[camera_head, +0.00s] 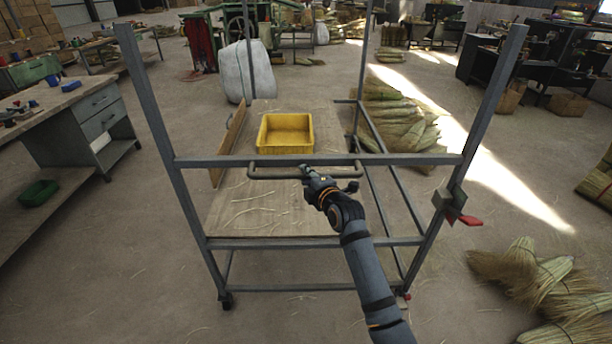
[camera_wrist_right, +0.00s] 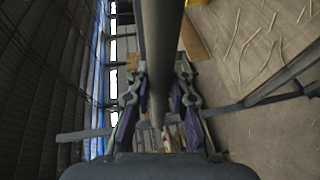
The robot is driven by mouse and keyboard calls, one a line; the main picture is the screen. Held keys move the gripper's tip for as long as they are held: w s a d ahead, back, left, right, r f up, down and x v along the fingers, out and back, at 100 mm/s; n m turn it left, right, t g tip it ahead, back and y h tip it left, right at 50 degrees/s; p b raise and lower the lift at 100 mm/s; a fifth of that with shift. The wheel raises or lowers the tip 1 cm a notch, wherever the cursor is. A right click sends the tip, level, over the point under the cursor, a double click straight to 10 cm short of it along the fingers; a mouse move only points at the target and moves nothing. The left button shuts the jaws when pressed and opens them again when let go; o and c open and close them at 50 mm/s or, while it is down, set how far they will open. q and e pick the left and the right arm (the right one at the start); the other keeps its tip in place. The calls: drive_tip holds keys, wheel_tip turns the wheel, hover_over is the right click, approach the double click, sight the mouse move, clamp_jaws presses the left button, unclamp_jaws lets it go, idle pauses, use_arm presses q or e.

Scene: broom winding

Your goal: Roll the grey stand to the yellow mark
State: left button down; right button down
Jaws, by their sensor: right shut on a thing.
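The grey stand (camera_head: 400,160) is an upright metal frame on casters, in the middle of the head view, with tall corner posts and a wooden board inside. A thin handle bar (camera_head: 268,177) runs along its near crossbar. My right gripper (camera_head: 307,172) is shut on this handle bar near its middle. In the right wrist view, the bar (camera_wrist_right: 160,45) passes between the two fingers of the gripper (camera_wrist_right: 160,95). My left gripper is not in view. No yellow mark shows on the floor in these views.
A yellow bin (camera_head: 285,148) sits on the stand's board. A red lever (camera_head: 470,220) sticks out from its right post. Broom straw bundles (camera_head: 545,280) lie at right, others (camera_head: 395,120) behind the stand. A workbench (camera_head: 60,110) is at left. Floor at front left is clear.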

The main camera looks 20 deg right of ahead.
drive_tip(key=shift+w+d+b, duration=0.15)
drive_tip(key=shift+w, duration=0.5)
drive_tip(key=shift+w+d+b, duration=0.15)
drive_tip(key=shift+w, duration=0.45)
drive_tip(key=c, duration=1.6)
unclamp_jaws()
drive_tip(key=shift+f, duration=0.1)
drive_tip(key=o, duration=0.4)
drive_tip(key=shift+s+r, duration=0.2)
drive_tip(key=shift+s, duration=0.1)
drive_tip(key=shift+f, duration=0.1)
drive_tip(key=shift+w, duration=0.1)
